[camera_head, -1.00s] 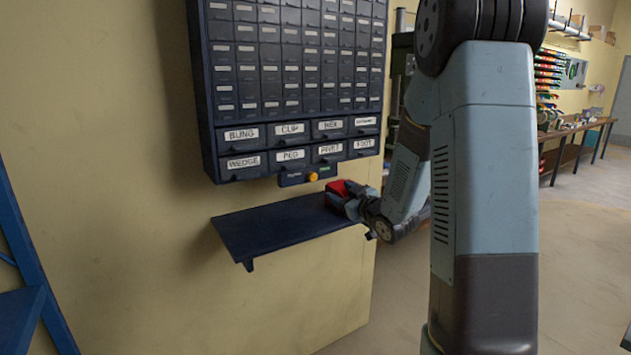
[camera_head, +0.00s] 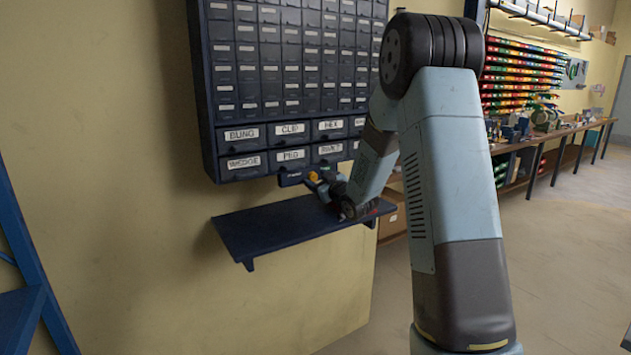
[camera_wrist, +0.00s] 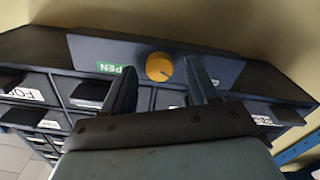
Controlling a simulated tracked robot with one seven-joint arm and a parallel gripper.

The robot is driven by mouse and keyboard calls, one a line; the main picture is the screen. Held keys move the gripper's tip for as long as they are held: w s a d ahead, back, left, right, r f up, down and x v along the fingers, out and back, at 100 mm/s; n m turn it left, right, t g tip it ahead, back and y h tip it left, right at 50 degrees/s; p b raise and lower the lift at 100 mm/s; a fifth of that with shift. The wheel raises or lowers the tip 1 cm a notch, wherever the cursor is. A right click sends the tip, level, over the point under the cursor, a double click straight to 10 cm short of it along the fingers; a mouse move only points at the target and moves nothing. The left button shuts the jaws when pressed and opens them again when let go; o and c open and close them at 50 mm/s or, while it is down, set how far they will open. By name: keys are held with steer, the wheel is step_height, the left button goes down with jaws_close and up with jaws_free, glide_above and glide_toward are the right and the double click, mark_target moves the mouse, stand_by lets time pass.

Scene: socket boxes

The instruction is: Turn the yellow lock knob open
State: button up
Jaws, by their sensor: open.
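The yellow lock knob (camera_wrist: 159,67) is a round knob with a dark pointer line, on a dark plate (camera_wrist: 215,68) under the drawer cabinet. A green label reading "PEN", its start cut off from sight, lies left of it in the wrist view (camera_wrist: 115,68). My gripper (camera_wrist: 160,75) is open, one finger on each side of the knob in that view. I cannot tell whether the fingers touch it. In the head view the knob (camera_head: 313,177) shows small beside my gripper (camera_head: 318,183), just below the lower drawers.
The dark cabinet (camera_head: 204,100) carries many labelled drawers on the wall. A dark shelf (camera_head: 265,232) juts out beneath my gripper. A long workbench (camera_head: 560,132) with colourful bins stands at the far right. The floor at right is open.

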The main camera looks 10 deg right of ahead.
steer(key=shift+w+a, duration=0.1)
steer(key=shift+w, duration=0.15)
steer(key=shift+c, duration=0.3)
